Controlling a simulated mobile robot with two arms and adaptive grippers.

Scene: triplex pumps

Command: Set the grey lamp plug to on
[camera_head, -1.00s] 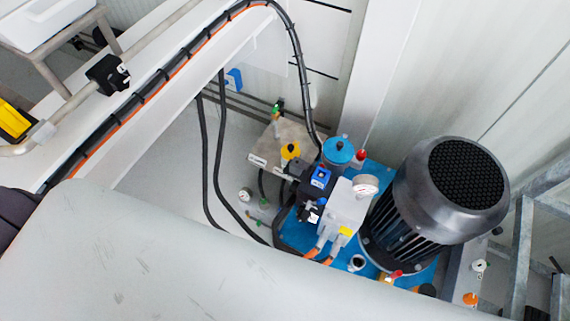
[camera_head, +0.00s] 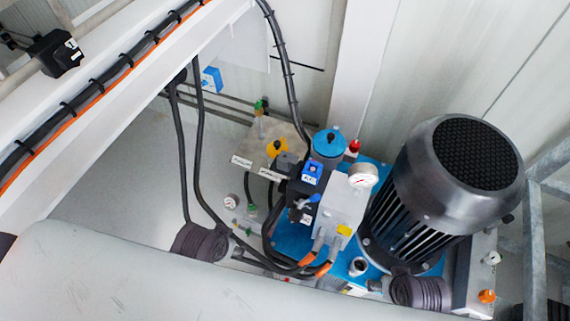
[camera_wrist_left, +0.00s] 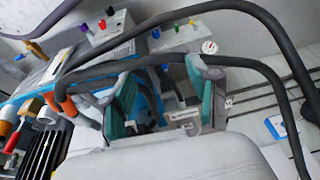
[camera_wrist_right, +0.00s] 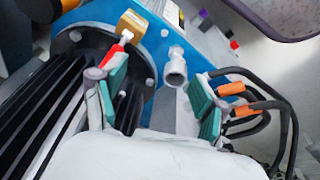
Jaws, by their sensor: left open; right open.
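I cannot tell for certain which part is the grey lamp plug. A small dark grey connector block (camera_head: 286,162) sits on the pump unit in the head view, beside a blue-topped valve (camera_head: 312,173). A black valve part with a white label (camera_head: 303,214) sits below it. My left gripper (camera_wrist_left: 163,85) is open and empty in the left wrist view, with hoses and pump parts behind its teal-padded fingers. My right gripper (camera_wrist_right: 157,78) is open and empty in the right wrist view, near a white pipe fitting (camera_wrist_right: 175,70). The head view does not show the fingers clearly.
A large dark motor (camera_head: 450,190) stands right of the blue base plate (camera_head: 293,240). Black hoses (camera_head: 196,150) loop at the left. A white beam (camera_head: 110,130) crosses the upper left. A grey metal frame (camera_head: 535,230) stands at the right edge.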

